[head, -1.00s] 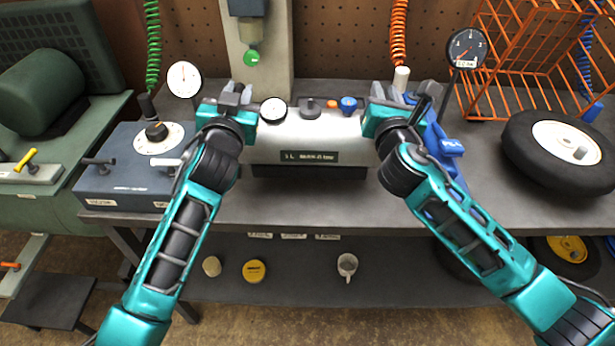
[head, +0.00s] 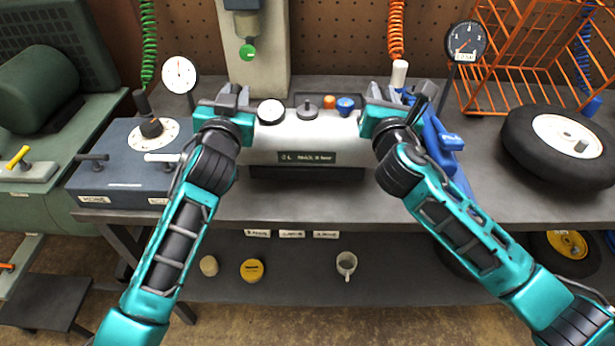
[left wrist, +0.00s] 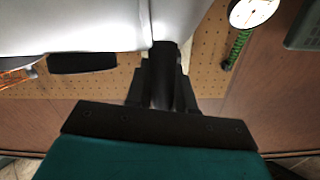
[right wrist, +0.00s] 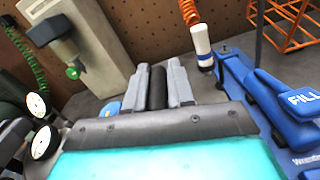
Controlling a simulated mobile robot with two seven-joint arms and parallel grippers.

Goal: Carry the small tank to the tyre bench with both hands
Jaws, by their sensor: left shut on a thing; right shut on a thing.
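The small tank (head: 300,137) is a silver horizontal cylinder with a dark name plate, a gauge and coloured fittings on top. It appears level over the tyre bench (head: 270,208); I cannot tell whether its dark base touches the top. My left gripper (head: 234,97) is shut at its left end. In the left wrist view the fingers (left wrist: 162,75) close on a dark bar beside the silver body (left wrist: 75,25). My right gripper (head: 398,95) is shut at its right end. In the right wrist view the fingers (right wrist: 158,88) close on a dark bar.
A blue tool marked FILL (right wrist: 285,95) stands close by my right gripper. A tyre (head: 560,150) and orange wire cage (head: 520,55) are at the right. A blue-grey box with a dial (head: 125,165) and a gauge (head: 180,74) are at the left. Bench front is clear.

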